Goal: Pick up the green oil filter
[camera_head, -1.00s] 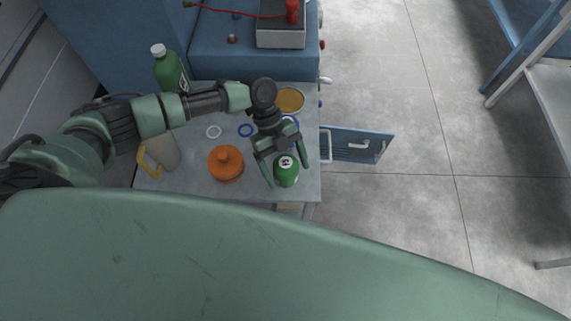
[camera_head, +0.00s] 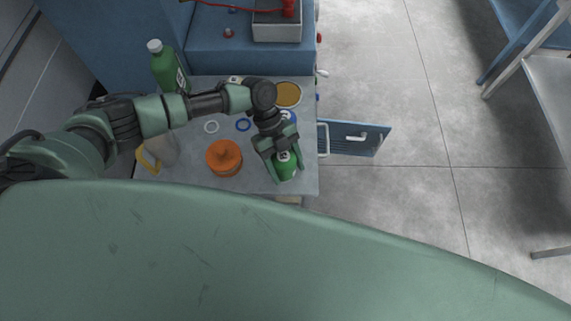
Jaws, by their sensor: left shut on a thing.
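The green oil filter (camera_head: 287,171) is a small green cylinder with a white mark. It is at the near right corner of the grey worktop (camera_head: 200,183). My left gripper (camera_head: 285,170) reaches down over it from above and is shut on it, with a finger on each side. Whether the filter is clear of the worktop cannot be told. My right gripper is not in view.
An orange container (camera_head: 223,158) stands just left of the filter. A green bottle (camera_head: 167,68), a jug with a yellow handle (camera_head: 149,161), a blue ring (camera_head: 243,125) and a round amber dish (camera_head: 287,95) are also on the worktop.

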